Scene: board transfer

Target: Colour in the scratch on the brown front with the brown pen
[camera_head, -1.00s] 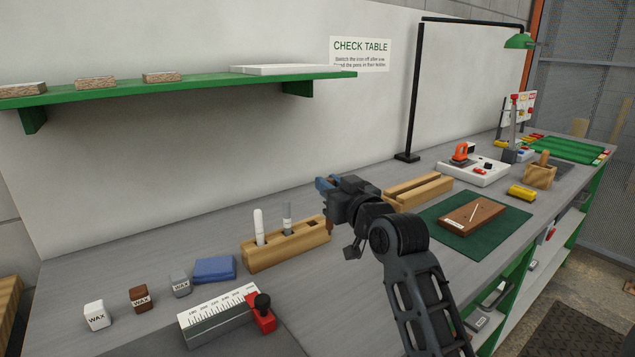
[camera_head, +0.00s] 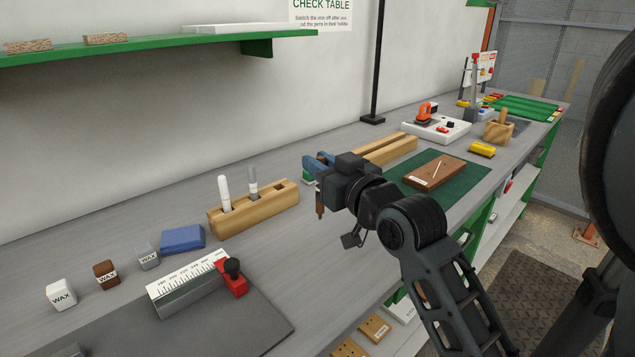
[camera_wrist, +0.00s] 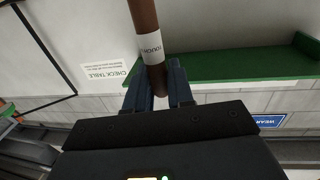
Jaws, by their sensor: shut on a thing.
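The brown front (camera_head: 436,171) lies on a dark green mat (camera_head: 472,181) towards the right of the bench, with a pale scratch (camera_head: 431,172) on its top face. My gripper (camera_head: 318,165) is above the bench to the left of the mat. It is shut on the brown pen (camera_head: 320,204), which hangs below the fingers in the head view. In the wrist view, the brown pen (camera_wrist: 143,22) with a white label stands between the blue fingers (camera_wrist: 158,88).
A wooden pen holder (camera_head: 254,208) with a white pen (camera_head: 224,192) and a grey pen (camera_head: 253,180) stands to the left. A grooved wooden block (camera_head: 392,148) is behind the mat, near a white iron station (camera_head: 437,130). Wax blocks and a blue pad (camera_head: 183,239) lie at left.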

